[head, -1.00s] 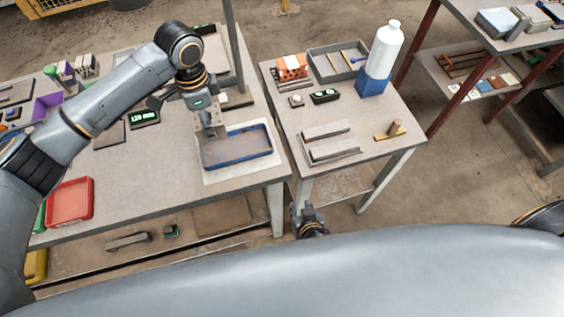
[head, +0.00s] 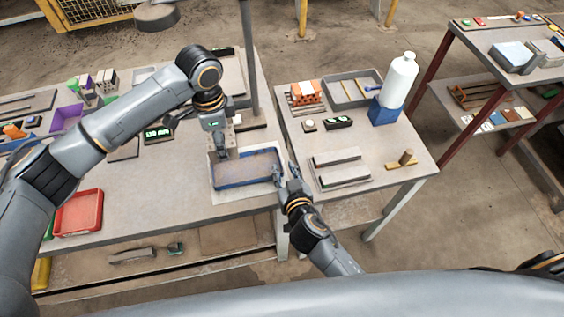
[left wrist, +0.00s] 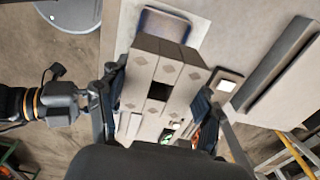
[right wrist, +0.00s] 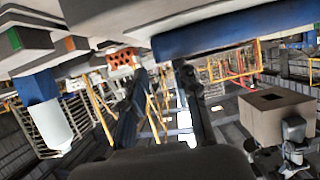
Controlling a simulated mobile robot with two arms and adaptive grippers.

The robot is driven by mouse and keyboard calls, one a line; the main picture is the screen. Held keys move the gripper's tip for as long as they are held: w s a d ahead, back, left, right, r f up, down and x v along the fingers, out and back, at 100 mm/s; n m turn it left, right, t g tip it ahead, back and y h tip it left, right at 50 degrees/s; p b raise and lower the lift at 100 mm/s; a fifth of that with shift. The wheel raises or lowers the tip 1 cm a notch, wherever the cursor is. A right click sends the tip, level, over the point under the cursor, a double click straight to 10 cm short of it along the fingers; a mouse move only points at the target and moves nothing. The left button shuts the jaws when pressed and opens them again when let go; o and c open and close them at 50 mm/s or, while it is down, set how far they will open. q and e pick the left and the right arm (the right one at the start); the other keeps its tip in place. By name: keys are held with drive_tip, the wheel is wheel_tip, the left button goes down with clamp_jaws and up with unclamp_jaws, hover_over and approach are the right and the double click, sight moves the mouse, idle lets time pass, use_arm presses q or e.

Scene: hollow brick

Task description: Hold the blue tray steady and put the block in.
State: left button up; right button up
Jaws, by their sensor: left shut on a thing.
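The blue tray (head: 250,182) lies on a white sheet near the right edge of the left table. My left gripper (head: 222,140) is shut on the block, a grey hollow brick (head: 225,153), held over the back-left part of the tray. In the left wrist view the brick (left wrist: 160,75) sits between the fingers, its openings visible. My right gripper (head: 286,172) is at the tray's right end, its fingers apart. In the right wrist view they are spread (right wrist: 160,90) below the blue tray wall (right wrist: 225,28). Whether they touch the tray is unclear.
A thin post (head: 250,60) stands behind the tray. A red tray (head: 78,213) lies at the table's front left. The right table holds grey bars (head: 338,158), a white bottle (head: 400,75) and a grey bin (head: 352,88). A narrow gap separates the tables.

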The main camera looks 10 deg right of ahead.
sight(281, 163)
drive_tip(key=shift+x, duration=2.35)
clamp_jaws()
